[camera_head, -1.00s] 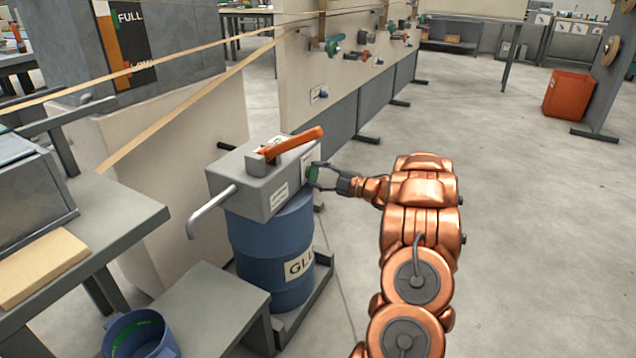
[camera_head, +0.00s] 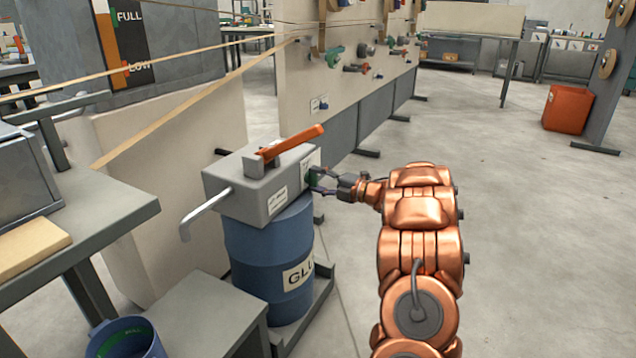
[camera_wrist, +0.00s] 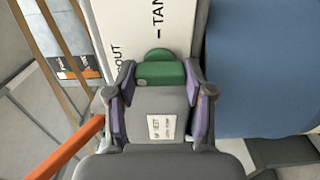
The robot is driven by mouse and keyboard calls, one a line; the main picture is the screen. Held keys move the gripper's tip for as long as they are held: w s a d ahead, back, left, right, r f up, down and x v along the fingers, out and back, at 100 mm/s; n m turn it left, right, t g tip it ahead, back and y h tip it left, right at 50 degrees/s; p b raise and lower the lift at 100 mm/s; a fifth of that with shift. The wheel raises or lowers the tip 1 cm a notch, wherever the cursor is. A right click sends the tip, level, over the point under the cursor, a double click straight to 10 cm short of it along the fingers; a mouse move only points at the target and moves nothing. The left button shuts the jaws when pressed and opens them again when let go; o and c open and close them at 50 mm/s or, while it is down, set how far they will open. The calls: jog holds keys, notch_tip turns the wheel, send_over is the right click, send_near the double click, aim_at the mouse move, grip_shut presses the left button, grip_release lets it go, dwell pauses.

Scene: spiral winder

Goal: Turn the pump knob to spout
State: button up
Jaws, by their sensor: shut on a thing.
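The pump is a grey box (camera_head: 250,185) on top of a blue glue drum (camera_head: 265,250). Its green knob (camera_head: 313,178) is on the box's right-hand face and also shows in the wrist view (camera_wrist: 160,72). My gripper (camera_head: 318,180) is shut on the knob, with one purple-padded finger on each side in the wrist view (camera_wrist: 160,95). A white label plate (camera_wrist: 118,25) behind the knob reads "TAN", with a dash, above it and "OUT" at its left; the rest is cut off or hidden. The knob's rounded tip points up toward the TAN dash.
An orange lever (camera_head: 290,145) lies across the box top. A bent metal spout (camera_head: 205,208) sticks out left, and a blue bucket (camera_head: 125,338) stands below left on a low grey stand (camera_head: 200,310).

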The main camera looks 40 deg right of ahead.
jog(key=o, duration=1.2)
jog(key=shift+c, duration=0.2)
jog(key=shift+s, duration=0.1)
jog(key=v, duration=1.2)
